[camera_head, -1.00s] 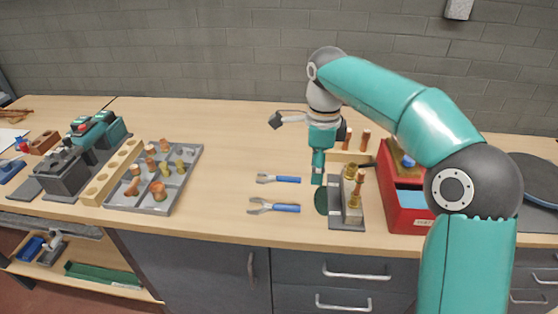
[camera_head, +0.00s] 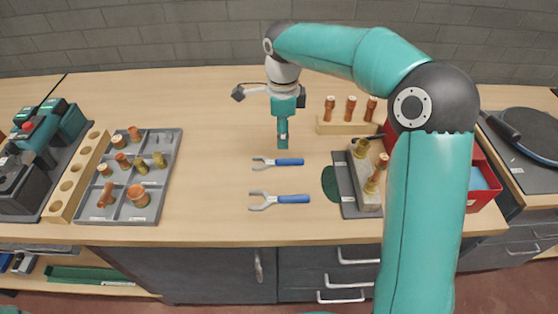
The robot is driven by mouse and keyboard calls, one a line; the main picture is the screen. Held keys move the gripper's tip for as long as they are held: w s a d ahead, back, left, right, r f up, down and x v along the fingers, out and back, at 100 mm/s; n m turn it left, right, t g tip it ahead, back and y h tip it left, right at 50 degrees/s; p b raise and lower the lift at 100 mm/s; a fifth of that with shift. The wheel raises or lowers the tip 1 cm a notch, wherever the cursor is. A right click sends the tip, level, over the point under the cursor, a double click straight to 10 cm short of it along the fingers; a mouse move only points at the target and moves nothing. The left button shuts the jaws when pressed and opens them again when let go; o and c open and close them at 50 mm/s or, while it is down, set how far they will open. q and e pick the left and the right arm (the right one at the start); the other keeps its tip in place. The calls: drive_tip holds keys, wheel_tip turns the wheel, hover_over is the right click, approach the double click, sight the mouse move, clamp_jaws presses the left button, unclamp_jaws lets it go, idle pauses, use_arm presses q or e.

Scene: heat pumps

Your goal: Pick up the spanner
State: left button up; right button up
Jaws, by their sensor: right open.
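Two spanners with blue handles and grey open jaws lie on the wooden bench, jaws to the left. The smaller spanner (camera_head: 289,162) lies farther back. The larger spanner (camera_head: 293,199) lies nearer the front edge. My right gripper (camera_head: 283,145) points down just behind and above the smaller spanner's handle. It is open, with nothing seen in it; its fingers show nearly edge-on, and I cannot tell the exact height. My left gripper is not in view.
A grey tray (camera_head: 171,183) of copper and brass fittings stands left, beside a wooden holed rack (camera_head: 63,199). Right of the spanners are a grey fixture (camera_head: 346,188) with brass fittings and a red box (camera_head: 483,200). A wooden block (camera_head: 340,127) holds copper fittings behind. Bench between tray and spanners is clear.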

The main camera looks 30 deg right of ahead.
hover_over(281, 160)
drive_tip(key=f, duration=0.4)
drive_tip(key=shift+s+f, duration=0.2)
drive_tip(key=shift+f, duration=0.1)
drive_tip(key=shift+w+f+p, duration=0.2)
drive_tip(key=shift+f+p, duration=0.45)
drive_tip(key=shift+f, duration=2)
clamp_jaws()
